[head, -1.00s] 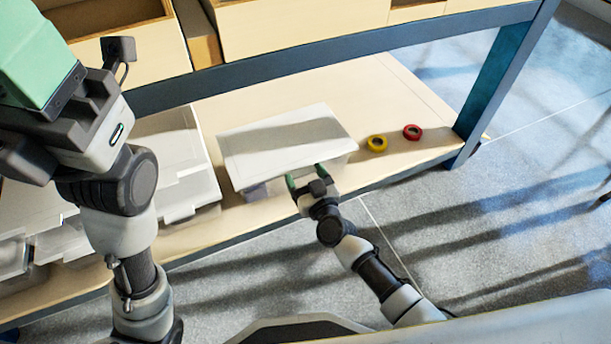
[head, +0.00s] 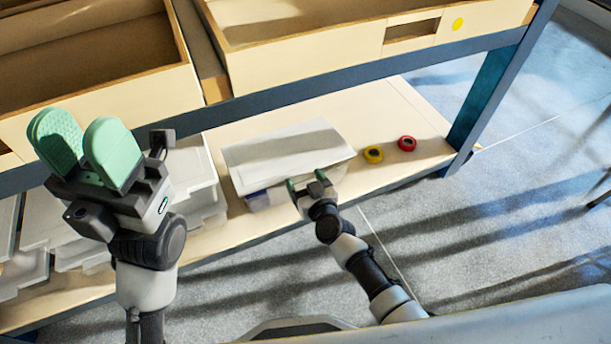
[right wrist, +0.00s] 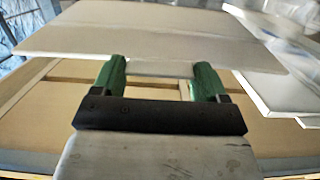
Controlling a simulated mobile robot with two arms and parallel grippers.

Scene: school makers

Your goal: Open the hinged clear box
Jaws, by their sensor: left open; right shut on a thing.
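The hinged clear box (head: 258,199) stands on the lower wooden shelf, with a flat whitish lid (head: 285,150) over it. My right gripper (head: 307,184) is at the box's front edge, shut on the lid's front edge. In the right wrist view, the lid (right wrist: 150,40) spreads out beyond the green fingers (right wrist: 161,78), with a narrow part of it between them. I cannot tell how far the lid is raised. My left gripper (head: 85,128) is open and empty, fingers up, in front of the shelf and left of the box. The hinge side is not clearly visible.
More whitish boxes (head: 190,172) crowd the shelf to the left. The blue table frame (head: 350,82) and wooden drawers (head: 310,50) are above. Open floor (head: 480,240) lies right.

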